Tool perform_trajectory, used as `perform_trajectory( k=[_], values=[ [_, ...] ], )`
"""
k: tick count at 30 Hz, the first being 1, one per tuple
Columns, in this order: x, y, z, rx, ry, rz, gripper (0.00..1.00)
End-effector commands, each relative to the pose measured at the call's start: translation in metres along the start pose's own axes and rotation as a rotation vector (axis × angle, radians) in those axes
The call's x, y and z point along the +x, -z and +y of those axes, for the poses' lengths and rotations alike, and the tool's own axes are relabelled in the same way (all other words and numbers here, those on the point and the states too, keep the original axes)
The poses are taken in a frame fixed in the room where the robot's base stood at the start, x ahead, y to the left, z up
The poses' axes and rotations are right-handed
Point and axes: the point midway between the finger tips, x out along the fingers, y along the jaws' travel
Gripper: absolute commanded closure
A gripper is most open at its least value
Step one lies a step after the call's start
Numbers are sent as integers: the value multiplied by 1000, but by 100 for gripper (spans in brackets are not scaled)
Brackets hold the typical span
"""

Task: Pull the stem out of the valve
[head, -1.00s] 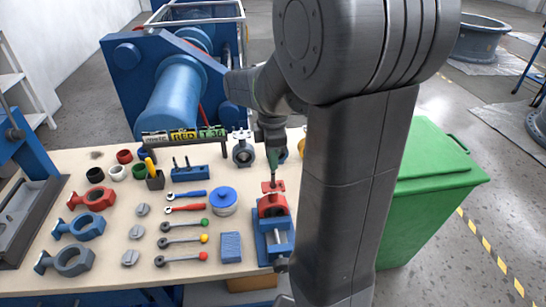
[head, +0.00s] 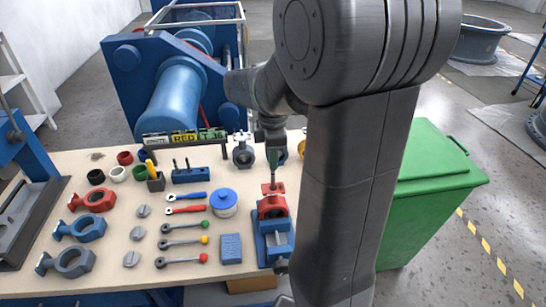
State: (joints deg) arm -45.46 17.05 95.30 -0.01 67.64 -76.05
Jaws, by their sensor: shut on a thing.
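The red valve (head: 272,207) is clamped in a blue vise (head: 273,243) near the table's right edge. A small red flange piece (head: 272,188) shows just above the valve body. The thin dark stem (head: 273,176) stands upright above it. My gripper (head: 273,160) points straight down from above and is shut on the stem's upper part. The fingertips are small and dark green in this view. Whether the stem's lower end is still inside the valve body is too small to tell.
Red and blue wrenches (head: 186,202), ball-ended levers (head: 183,242), a blue-lidded jar (head: 224,202) and a blue block (head: 231,248) lie left of the vise. Several valve bodies (head: 80,229) are at the far left. A sign (head: 184,138) stands behind. A green bin (head: 425,200) is at right.

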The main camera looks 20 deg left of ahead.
Motion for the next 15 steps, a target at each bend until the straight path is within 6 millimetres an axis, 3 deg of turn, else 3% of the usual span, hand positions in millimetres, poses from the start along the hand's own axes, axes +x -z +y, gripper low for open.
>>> perform_trajectory(
  k=[15],
  values=[
    [-34, 0, 0, 0, 0, 0, 100]
  ],
)
